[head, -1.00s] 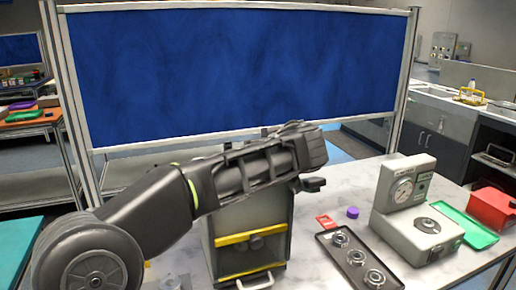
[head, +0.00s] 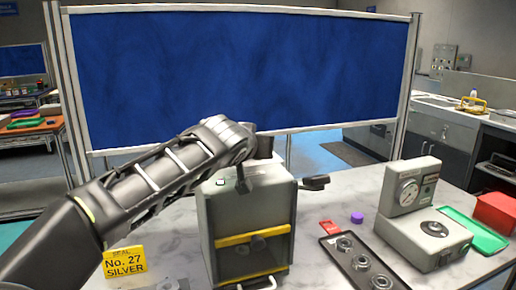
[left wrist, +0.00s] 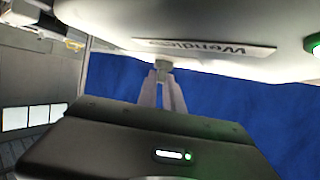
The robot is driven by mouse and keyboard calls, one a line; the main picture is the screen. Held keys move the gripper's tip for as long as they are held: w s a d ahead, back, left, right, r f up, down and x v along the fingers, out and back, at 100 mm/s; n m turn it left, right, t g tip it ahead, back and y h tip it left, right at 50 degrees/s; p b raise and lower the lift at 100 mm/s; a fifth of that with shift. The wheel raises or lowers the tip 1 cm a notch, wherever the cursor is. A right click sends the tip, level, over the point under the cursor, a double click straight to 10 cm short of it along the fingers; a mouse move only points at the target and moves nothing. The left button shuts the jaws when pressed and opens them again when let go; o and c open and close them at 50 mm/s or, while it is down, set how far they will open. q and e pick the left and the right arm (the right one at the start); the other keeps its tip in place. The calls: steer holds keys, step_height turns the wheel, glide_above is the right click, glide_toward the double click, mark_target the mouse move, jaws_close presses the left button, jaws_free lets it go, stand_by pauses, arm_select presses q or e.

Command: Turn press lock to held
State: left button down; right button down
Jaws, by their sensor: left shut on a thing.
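The press (head: 275,200) is a grey box with a yellow bar across its front, standing on the table below my left arm. A black lever sticks out on its right side (head: 316,183). In the left wrist view, a pale surface with an upside-down label (left wrist: 205,47) fills the top. My left gripper (left wrist: 164,72) is shut on a small grey knob (left wrist: 163,64) by that surface, apparently the press lock. In the head view my wrist is above the press top and the fingertips cannot be made out. My right gripper is not in view.
To the right are a black tray (head: 333,247) with several round parts, a purple cap (head: 357,217), a gauge device (head: 425,228), a green tray (head: 474,234) and a red box (head: 496,212).

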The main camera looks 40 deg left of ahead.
arm_select(q)
steer(key=m+h+p, duration=0.2)
steer(key=h, duration=0.1)
steer(key=shift+a+r+m+t+p, duration=0.1)
steer(key=shift+r+m+t+p, duration=0.2)
steer(key=shift+r+t, duration=0.1)
steer(key=shift+f+m+h, duration=0.15)
steer(key=shift+m+h, duration=0.65)
steer(key=shift+h, duration=0.2)
steer(key=shift+a+m+h, duration=0.2)
steer(key=shift+m+h, duration=0.7)
steer(key=shift+h, duration=0.2)
steer(key=shift+w+a+m+h+p, duration=0.1)
steer(key=shift+m+h+p, duration=0.55)
steer(key=shift+m+h, duration=0.3)
steer(key=m+g+h+p, duration=0.1)
steer(key=p, duration=0.1)
steer(key=m+h+p, duration=0.1)
steer(key=h+p, duration=0.1)
steer(key=shift+a+m+g, duration=0.2)
steer(key=shift+m+g, duration=0.15)
steer(key=shift+g, duration=0.05)
steer(key=shift+f+m+h+p, duration=0.1)
steer(key=shift+m+h+p, duration=0.2)
steer(key=shift+p, duration=0.3)
steer(key=shift+a+f+g, duration=0.1)
steer(key=shift+f+g, duration=0.05)
steer(key=shift+g, duration=0.25)
